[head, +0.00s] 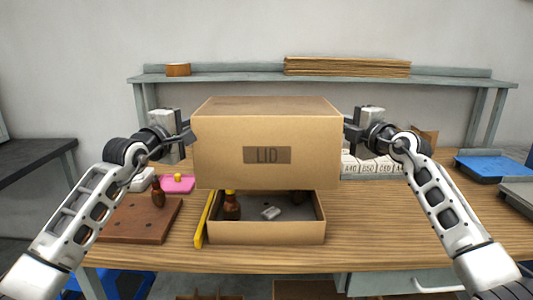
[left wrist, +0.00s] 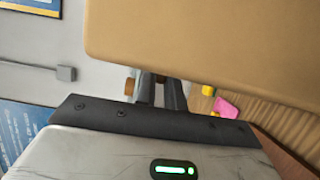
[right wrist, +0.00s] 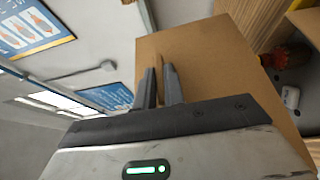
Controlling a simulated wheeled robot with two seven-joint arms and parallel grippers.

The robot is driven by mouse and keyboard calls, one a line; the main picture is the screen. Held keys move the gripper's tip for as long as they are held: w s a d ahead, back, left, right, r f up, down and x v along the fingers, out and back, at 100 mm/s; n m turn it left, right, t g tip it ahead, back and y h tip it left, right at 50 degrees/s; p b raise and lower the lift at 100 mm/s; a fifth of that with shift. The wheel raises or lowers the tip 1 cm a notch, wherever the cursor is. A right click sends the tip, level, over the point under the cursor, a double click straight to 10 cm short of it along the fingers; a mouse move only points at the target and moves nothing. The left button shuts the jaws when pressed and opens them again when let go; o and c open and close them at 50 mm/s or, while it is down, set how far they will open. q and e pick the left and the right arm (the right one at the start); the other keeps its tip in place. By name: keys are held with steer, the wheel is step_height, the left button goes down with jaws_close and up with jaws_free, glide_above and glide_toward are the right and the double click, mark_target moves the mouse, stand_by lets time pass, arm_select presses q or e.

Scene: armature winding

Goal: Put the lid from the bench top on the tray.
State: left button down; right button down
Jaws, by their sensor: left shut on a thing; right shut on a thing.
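The lid (head: 266,128) is a large brown cardboard box cover marked "LID", held level in the air between my two grippers. My left gripper (head: 190,132) is shut on its left side, and my right gripper (head: 347,130) is shut on its right side. The lid fills the upper part of the left wrist view (left wrist: 210,50) and the middle of the right wrist view (right wrist: 205,62). Below it in the head view the open cardboard tray (head: 265,233) sits on the bench. The lid hides the tray's back.
A yellow bar (head: 203,217) stands along the tray's left side. A brown board (head: 135,222) with a brown handled item (head: 158,194) and a pink pad (head: 178,184) lie left. White labelled blocks (head: 372,166) and a blue tray (head: 490,168) are right. The bench front right is clear.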

arm_select(q)
steer(key=shift+a, duration=0.15)
arm_select(e)
steer(key=shift+d, duration=0.15)
